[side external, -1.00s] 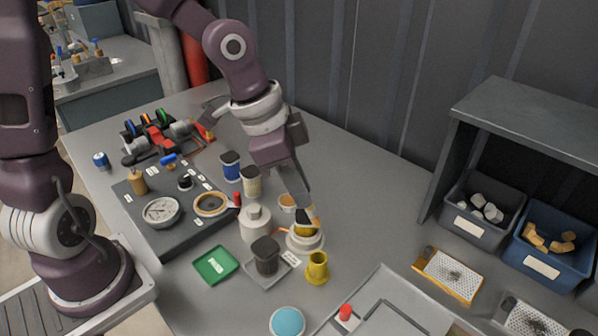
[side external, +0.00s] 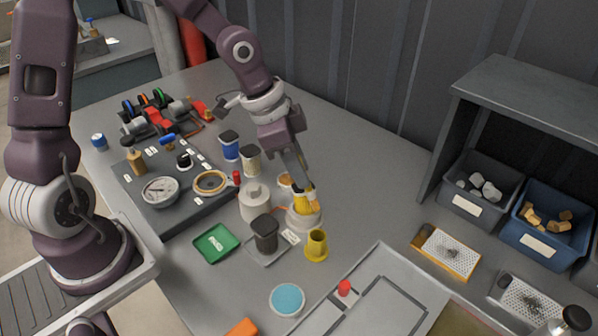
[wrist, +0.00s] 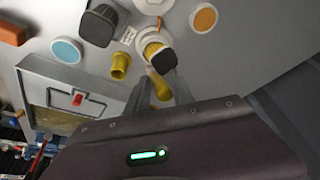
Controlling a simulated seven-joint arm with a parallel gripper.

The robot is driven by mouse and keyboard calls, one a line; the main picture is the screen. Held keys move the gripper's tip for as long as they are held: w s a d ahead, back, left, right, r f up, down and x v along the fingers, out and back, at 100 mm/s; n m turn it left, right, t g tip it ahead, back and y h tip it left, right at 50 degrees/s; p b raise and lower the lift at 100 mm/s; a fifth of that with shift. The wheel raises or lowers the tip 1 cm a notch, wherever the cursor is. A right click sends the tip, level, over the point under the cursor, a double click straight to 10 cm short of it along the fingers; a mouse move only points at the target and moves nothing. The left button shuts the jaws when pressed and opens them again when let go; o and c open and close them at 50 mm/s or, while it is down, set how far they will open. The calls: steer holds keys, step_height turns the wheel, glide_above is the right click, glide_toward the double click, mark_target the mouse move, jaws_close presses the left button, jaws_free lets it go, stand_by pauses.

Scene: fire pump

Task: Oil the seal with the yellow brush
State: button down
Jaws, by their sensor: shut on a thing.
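My gripper (side external: 300,183) points down over the white round stand (side external: 305,221) near the middle of the table. In the wrist view my gripper (wrist: 159,92) is closed on a yellow piece, apparently the yellow brush (wrist: 160,86), with a dark end (wrist: 164,61) beyond the fingertips. In the side view the yellow brush (side external: 302,201) is partly hidden by the fingers. I cannot tell if it is clear of the stand. A tan ring (side external: 210,182), possibly the seal, lies on the dark panel (side external: 178,212) to the left, apart from my gripper.
A yellow cup (side external: 316,246), a dark cup (side external: 265,236), a white bottle (side external: 254,203) and blue (side external: 229,146) and cream (side external: 250,160) jars crowd the stand. A green tray (side external: 215,244) and blue disc (side external: 287,299) lie nearer. Bare table lies right of the stand.

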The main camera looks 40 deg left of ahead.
steer(key=s+d+f, duration=0.1)
steer(key=s+d, duration=0.3)
steer(key=shift+w+a+r, duration=0.2)
steer(key=shift+w+a, duration=0.45)
steer(key=shift+a, duration=0.3)
steer(key=shift+w+a+r, duration=0.2)
steer(key=shift+w+a, duration=0.4)
steer(key=shift+a, duration=0.3)
steer(key=shift+w+a+r, duration=0.2)
steer(key=shift+w+a, duration=0.45)
steer(key=shift+a, duration=0.3)
steer(key=s+d+f, duration=0.1)
steer(key=s+d, duration=0.4)
step_height(320, 180, up, 12)
steer(key=shift+w+a+f, duration=0.2)
steer(key=shift+w, duration=0.05)
steer(key=shift+f, duration=0.1)
